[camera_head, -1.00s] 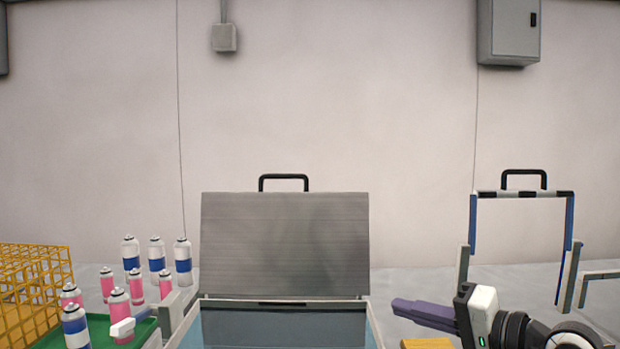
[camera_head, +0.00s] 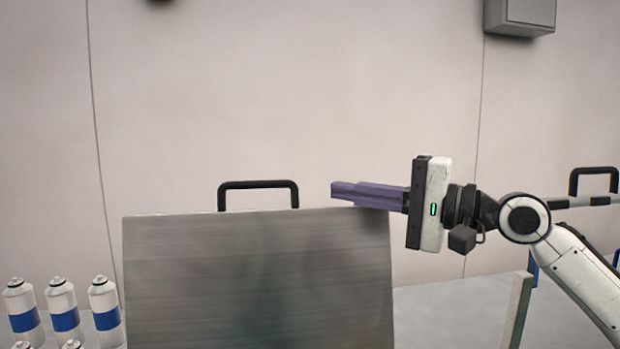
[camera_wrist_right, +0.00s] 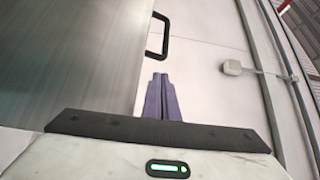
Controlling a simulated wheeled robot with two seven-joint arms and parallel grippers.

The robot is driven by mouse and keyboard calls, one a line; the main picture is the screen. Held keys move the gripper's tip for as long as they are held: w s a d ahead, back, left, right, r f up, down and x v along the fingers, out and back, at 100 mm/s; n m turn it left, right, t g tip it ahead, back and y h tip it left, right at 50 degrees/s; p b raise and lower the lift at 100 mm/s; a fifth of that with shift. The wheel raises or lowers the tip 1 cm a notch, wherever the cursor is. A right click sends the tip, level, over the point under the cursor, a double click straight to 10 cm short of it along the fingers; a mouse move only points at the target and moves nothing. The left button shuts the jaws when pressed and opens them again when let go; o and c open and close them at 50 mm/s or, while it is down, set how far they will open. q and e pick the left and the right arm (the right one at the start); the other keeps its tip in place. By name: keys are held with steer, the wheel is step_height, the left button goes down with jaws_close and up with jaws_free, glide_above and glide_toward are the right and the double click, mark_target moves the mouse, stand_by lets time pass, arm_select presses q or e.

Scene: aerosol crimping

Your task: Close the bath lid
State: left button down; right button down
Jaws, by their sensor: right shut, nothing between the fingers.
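The bath lid (camera_head: 255,285) is a grey metal panel standing open and upright in the head view, with a black handle (camera_head: 258,185) on its top edge. My right gripper (camera_head: 334,191) is shut and empty. Its purple fingers point left, at about the height of the lid's top right corner and to the right of the handle, apart from the handle. In the right wrist view the shut fingers (camera_wrist_right: 160,80) show beside the lid (camera_wrist_right: 60,60), with the handle (camera_wrist_right: 158,36) ahead of them. The bath itself is out of view below. My left gripper is not in view.
Several white and blue cans (camera_head: 62,308) stand left of the lid. At the right, a frame with a black handle (camera_head: 594,180) is partly behind my right arm. A grey wall box (camera_head: 520,15) hangs at the upper right. The space above the lid is clear.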

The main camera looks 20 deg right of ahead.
steer(key=p+x, duration=0.2)
steer(key=x, duration=0.5)
steer(key=shift+w, duration=0.1)
